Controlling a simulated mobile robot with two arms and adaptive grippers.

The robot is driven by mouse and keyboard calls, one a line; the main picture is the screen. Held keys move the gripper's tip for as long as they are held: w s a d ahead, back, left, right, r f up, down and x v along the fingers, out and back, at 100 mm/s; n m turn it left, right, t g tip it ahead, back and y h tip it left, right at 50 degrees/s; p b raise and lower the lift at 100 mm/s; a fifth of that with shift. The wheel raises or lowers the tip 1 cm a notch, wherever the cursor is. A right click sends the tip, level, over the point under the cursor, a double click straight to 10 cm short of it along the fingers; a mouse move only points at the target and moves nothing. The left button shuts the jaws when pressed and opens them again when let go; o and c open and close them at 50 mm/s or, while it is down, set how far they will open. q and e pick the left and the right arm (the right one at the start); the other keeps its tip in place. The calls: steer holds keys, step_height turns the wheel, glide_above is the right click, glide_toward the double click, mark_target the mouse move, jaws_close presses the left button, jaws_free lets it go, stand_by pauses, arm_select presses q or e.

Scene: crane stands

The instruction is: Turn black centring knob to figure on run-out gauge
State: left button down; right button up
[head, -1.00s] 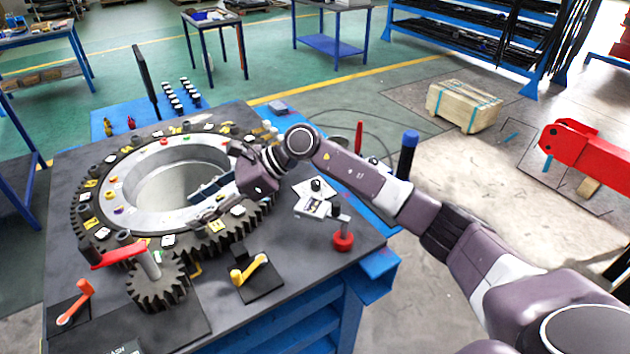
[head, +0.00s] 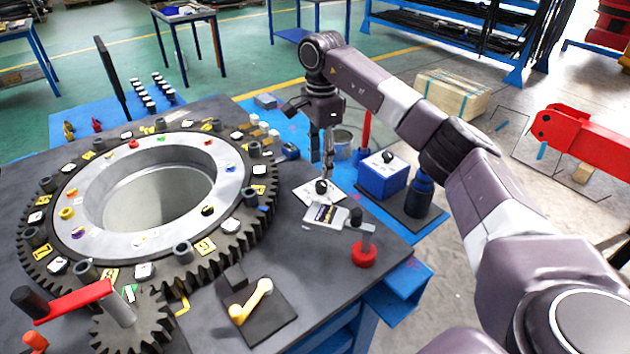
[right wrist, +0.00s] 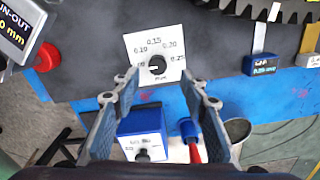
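A black knob (right wrist: 157,64) sits on a white dial plate (right wrist: 142,46) marked with figures including 0.10, 0.15, 0.20 and 0.25. The knob also shows in the head view (head: 321,186), near the table's right edge. The run-out gauge (head: 325,215) stands just in front of the plate; in the right wrist view its screen (right wrist: 24,28) is cut off, with only "0 mm" of the reading showing. My right gripper (right wrist: 158,98) is open and empty, its fingers apart, pointing down near the knob without touching it. My left gripper is out of view.
A blue box with another black knob (right wrist: 143,153) stands on the blue surface beyond the plate, near a red handle (right wrist: 194,150). A large toothed ring (head: 262,190) fills the table's left.

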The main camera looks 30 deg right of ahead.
mark_target(321, 183)
steer(key=f, duration=0.4)
steer(key=shift+s+p, duration=0.35)
steer(key=shift+s, duration=0.05)
steer(key=shift+w+f, duration=0.2)
steer(key=shift+f, duration=1.05)
jaws_close()
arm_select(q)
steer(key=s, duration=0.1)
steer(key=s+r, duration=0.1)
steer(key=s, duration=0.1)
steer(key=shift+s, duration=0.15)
